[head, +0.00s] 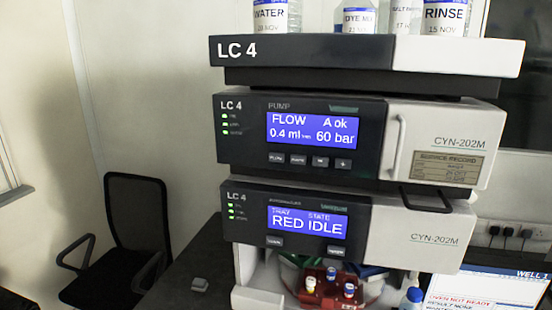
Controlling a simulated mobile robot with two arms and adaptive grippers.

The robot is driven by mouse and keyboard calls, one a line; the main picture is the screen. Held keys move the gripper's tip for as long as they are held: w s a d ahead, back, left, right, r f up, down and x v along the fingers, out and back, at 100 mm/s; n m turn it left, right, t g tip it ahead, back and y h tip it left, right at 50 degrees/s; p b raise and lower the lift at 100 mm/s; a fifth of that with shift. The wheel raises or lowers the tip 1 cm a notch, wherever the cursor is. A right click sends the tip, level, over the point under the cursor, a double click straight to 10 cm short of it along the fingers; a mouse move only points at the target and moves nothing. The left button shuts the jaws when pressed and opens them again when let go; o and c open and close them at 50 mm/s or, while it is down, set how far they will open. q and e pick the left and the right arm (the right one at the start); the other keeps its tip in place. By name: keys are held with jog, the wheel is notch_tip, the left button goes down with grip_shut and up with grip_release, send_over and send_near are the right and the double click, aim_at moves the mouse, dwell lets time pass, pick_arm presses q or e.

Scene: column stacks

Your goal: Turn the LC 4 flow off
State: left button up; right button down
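The LC 4 stack stands in the middle of the head view. Its pump unit (430,125) has a lit blue display (312,130) reading FLOW 0.4 ml/min, A ok, 60 bar. Below the display is a row of small buttons; the leftmost, the flow button (276,158), is labelled FLOW. Green lights glow at the pump's left edge. Neither of my grippers is in view.
The lower unit (420,235) shows RED IDLE, with a red tray (330,290) of small vials beneath. Bottles, including WATER (270,17) and RINSE (443,17), stand on top. A black chair (130,225) is at left; a monitor (485,290) is at lower right.

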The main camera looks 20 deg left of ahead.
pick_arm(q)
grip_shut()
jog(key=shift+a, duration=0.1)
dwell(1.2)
